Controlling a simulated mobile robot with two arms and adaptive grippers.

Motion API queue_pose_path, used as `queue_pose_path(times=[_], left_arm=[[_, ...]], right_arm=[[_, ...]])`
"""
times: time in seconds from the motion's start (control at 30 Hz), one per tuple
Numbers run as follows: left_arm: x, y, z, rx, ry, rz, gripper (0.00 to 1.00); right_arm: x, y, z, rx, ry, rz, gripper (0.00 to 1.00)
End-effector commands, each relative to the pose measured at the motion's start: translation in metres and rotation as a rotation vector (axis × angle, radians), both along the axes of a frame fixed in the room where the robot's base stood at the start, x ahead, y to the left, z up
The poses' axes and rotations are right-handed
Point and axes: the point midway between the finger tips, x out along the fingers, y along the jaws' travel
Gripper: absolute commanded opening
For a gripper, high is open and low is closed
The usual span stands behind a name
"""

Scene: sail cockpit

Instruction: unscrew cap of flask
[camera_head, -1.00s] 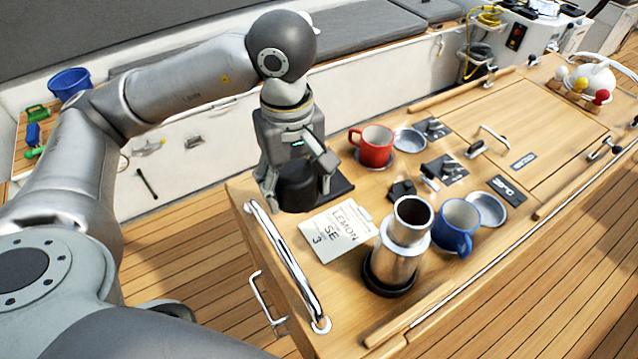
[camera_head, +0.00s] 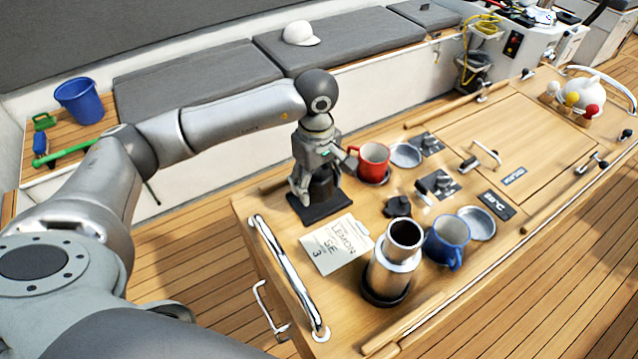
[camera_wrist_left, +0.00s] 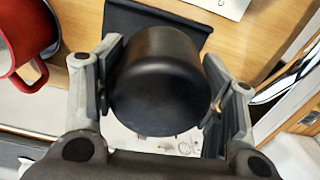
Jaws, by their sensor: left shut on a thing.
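The steel flask (camera_head: 392,265) stands upright in a dark ring-like base at the near edge of the wooden table, its mouth uncovered. My left gripper (camera_head: 320,188) is at the table's far left corner, apart from the flask. It is shut on the black cap (camera_wrist_left: 158,80), a smooth round cup shape between both fingers in the left wrist view. The cap is at a dark square mat (camera_head: 308,210); whether it touches the mat I cannot tell. The fingers hide part of the cap in the head view. My right gripper is not in view.
A red mug (camera_head: 374,158) stands close to the right of my left gripper. A lemon note card (camera_head: 328,258) lies between mat and flask. A blue mug (camera_head: 447,240) is beside the flask. A small black object (camera_head: 398,206) lies behind it. A steel rail (camera_head: 285,270) runs along the left edge.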

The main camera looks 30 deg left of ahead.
Motion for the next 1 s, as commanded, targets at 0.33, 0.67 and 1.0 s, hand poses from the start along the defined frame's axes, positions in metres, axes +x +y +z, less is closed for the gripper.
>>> queue_pose_path(times=[0.33,0.67,1.0], left_arm=[[0.012,0.002,-0.022,0.0,0.005,0.0,0.35],[0.014,0.001,-0.047,-0.001,-0.002,-0.001,0.35],[0.014,0.002,-0.05,0.0,-0.001,0.0,0.66]], right_arm=[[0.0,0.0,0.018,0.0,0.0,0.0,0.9],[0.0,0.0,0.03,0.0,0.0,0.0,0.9],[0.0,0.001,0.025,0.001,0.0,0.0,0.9]])
